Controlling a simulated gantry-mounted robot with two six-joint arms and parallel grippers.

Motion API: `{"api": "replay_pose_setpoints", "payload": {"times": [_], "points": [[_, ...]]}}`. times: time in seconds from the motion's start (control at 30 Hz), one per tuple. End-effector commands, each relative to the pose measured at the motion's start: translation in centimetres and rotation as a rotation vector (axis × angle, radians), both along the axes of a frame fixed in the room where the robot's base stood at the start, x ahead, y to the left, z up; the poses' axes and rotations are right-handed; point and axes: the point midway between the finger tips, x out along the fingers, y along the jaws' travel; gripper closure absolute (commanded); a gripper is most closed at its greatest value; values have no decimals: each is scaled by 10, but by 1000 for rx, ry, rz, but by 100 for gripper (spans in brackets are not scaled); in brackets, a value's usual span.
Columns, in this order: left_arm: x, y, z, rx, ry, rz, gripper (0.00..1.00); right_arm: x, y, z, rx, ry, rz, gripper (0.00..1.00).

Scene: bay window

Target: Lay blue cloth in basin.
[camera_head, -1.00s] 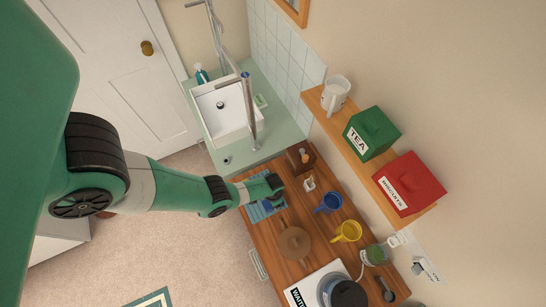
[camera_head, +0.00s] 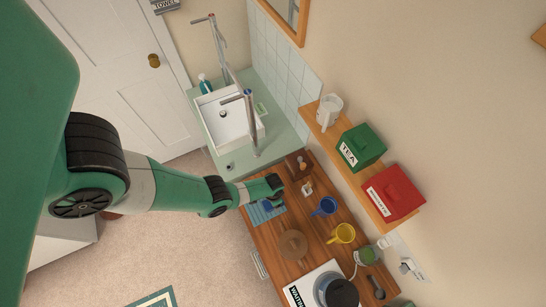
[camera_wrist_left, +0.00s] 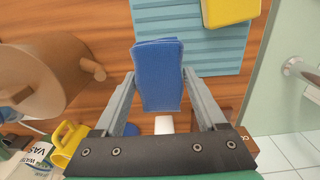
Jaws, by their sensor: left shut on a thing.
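The blue cloth (camera_wrist_left: 158,78) is a folded pad, upright between the two fingers of my left gripper (camera_wrist_left: 160,98) in the left wrist view. The gripper is shut on it. The cloth's height above the mat is hard to tell. The white basin (camera_head: 234,130) sits in the pale green washstand beyond the counter and looks empty, with its drain visible. My right gripper is not in view.
A tall tap (camera_head: 251,120) stands at the basin's right side. A yellow block (camera_wrist_left: 228,10) lies on the ribbed mat. A brown lidded pot (camera_head: 292,244), a blue mug (camera_head: 325,206) and a yellow mug (camera_head: 343,233) stand on the counter. A wall shelf holds tins.

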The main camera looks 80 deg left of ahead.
Motion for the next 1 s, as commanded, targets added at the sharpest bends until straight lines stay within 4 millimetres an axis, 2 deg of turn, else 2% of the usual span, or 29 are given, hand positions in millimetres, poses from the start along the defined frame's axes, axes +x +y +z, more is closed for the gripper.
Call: {"api": "replay_pose_setpoints", "payload": {"times": [0.03,0.13,0.27,0.37,0.53,0.63,1.0], "points": [[0,0,18,0,0,0,89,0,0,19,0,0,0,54],[0,0,26,0,0,0,89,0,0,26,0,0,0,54],[0,0,27,0,0,0,89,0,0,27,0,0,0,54],[0,0,37,0,0,0,89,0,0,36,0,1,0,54],[0,0,76,0,0,0,89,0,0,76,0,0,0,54],[0,0,92,0,0,0,89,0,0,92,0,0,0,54],[0,0,90,0,0,0,89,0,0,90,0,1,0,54]]}}
